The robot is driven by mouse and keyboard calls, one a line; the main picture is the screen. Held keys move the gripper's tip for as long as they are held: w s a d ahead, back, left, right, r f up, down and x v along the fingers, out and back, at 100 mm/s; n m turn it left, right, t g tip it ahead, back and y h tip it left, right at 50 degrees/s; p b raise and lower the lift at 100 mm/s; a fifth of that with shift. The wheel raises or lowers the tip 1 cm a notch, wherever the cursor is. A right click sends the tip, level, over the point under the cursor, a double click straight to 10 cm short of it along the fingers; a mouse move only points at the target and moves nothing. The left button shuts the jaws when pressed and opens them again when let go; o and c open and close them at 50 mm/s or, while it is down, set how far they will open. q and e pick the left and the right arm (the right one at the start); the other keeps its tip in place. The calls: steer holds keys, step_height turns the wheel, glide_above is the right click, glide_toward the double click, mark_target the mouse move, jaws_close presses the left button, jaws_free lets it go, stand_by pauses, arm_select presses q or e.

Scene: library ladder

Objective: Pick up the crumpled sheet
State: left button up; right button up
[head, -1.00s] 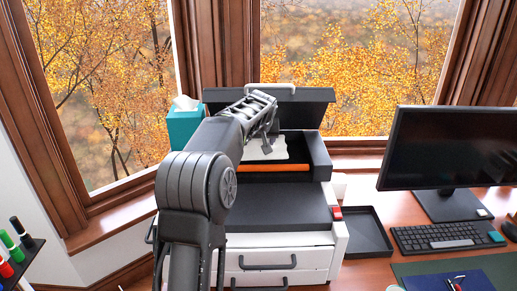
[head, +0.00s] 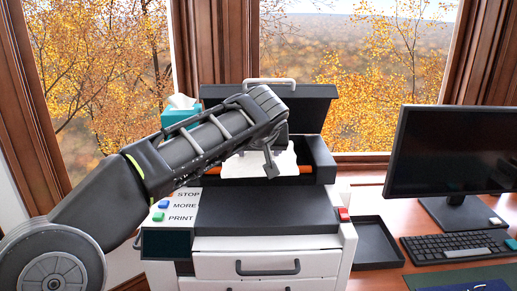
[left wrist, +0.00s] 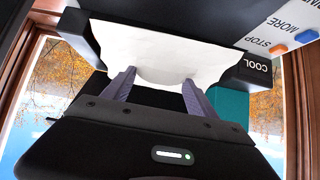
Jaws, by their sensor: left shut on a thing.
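The crumpled sheet (head: 284,163) is white with an uneven edge. It shows at the open compartment of the printer (head: 265,217), in front of most of an orange bar (head: 305,170). My left gripper (head: 270,168) is shut on the sheet. In the left wrist view the sheet (left wrist: 160,48) spreads wide past both fingers of the left gripper (left wrist: 158,88). Part of the sheet is hidden behind my gripper in the head view. My right gripper is not in view.
The printer's lid (head: 312,104) stands open behind the sheet. A teal tissue box (head: 180,118) is behind my left arm. A black tray (head: 374,243), a keyboard (head: 455,246) and a monitor (head: 440,150) are on the desk at right.

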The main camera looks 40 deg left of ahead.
arm_select(q)
steer(key=s+d+r+g+h+p, duration=0.2)
steer(key=s+d, duration=0.2)
steer(key=s, duration=0.1)
steer(key=shift+g, duration=0.3)
steer(key=shift+d, duration=0.1)
stand_by(0.5)
